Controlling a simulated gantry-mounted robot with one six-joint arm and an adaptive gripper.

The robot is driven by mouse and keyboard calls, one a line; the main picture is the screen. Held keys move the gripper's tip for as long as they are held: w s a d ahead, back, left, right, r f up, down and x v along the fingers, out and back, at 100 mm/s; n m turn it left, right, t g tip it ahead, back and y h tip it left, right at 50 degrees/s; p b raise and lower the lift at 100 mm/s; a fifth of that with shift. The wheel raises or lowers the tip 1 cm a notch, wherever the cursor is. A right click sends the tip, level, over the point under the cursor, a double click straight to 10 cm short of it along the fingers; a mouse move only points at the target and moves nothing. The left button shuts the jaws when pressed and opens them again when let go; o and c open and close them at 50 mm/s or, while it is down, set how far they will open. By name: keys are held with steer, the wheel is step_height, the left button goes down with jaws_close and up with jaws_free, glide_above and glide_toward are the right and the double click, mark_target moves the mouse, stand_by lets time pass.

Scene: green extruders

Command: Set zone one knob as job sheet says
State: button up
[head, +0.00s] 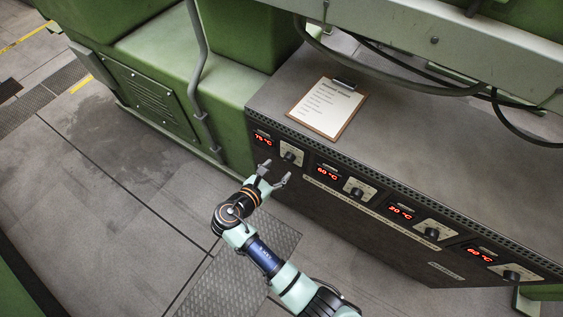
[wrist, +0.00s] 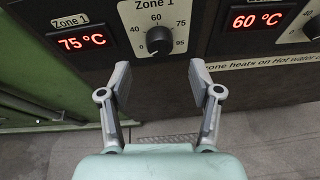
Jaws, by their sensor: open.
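The zone one knob (wrist: 159,40) is a round black dial on a pale plate marked 0, 40, 60, 75 and 95 in the wrist view. It also shows in the head view (head: 289,157). The zone one display (wrist: 83,41) beside it reads 75 °C in red.
Further right on the panel are other displays reading 60 °C (head: 327,172), 20 °C (head: 401,211) and 60 °C (head: 479,254), each with its own knob. A grey bent pipe (head: 198,75) stands left of the cabinet. Cables (head: 400,88) hang above the cabinet top. The floor at left is clear.

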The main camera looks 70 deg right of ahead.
mark_target(287, 160)
steer(key=b+x, duration=0.3)
steer(key=x, duration=0.3)
steer(key=shift+f, duration=0.3)
steer(key=shift+s+d+b, duration=0.1)
steer(key=shift+d+b, duration=0.2)
steer(key=shift+d, duration=0.15)
steer(key=c, duration=1.1)
steer(key=shift+r, duration=0.1)
steer(key=shift+c, duration=0.2)
